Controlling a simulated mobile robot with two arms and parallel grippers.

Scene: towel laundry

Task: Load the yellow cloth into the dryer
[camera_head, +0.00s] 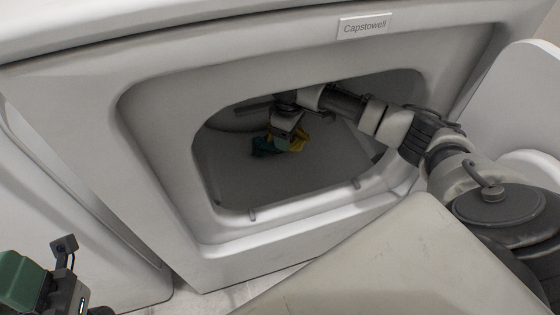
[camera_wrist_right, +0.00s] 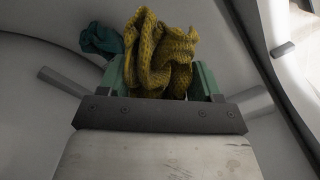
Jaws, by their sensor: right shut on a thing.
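The yellow cloth (camera_head: 299,138) is bunched inside the dryer (camera_head: 165,130), whose opening faces me. My right arm reaches in through the opening from the right. My right gripper (camera_head: 287,139) is shut on the yellow cloth (camera_wrist_right: 160,52). The right wrist view shows the cloth crumpled between the green fingers of the right gripper (camera_wrist_right: 161,80). My left gripper (camera_head: 45,285) is at the lower left, outside the dryer; its fingertips are not clearly seen.
A teal cloth (camera_head: 264,146) lies in the drum beside the yellow one; it also shows in the right wrist view (camera_wrist_right: 101,40). The dryer's rim (camera_head: 300,232) surrounds my right arm. The dryer door (camera_head: 520,110) stands open at the right. The drum's front floor is clear.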

